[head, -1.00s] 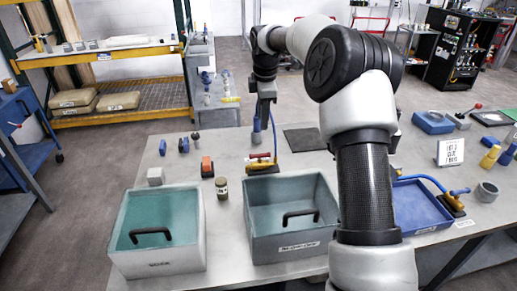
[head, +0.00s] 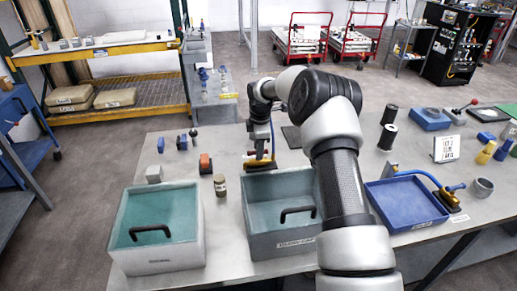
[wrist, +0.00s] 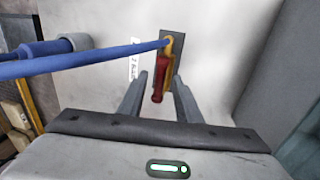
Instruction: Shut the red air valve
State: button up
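The red air valve shows in the wrist view as a red handle (wrist: 160,84) on a brass body (wrist: 171,50). The body sits on a dark plate (wrist: 178,36), and the handle points toward my gripper, roughly along the plate. A blue hose (wrist: 90,60) runs to the body from the left. My gripper (wrist: 160,78) is open, with one finger on each side of the handle and small gaps showing. In the head view my gripper (head: 261,151) is low over the valve's brass part (head: 261,164), behind the right-hand bin, and hides most of it.
Two grey bins with black handles, left (head: 196,220) and right (head: 250,215), stand at the table's front. A blue tray (head: 392,210) lies right of my arm beside another brass valve with a blue handle (head: 452,187). Small parts and a jar (head: 219,186) stand left of the valve.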

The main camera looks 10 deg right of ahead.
jog(key=shift+f, duration=0.3)
grip_shut()
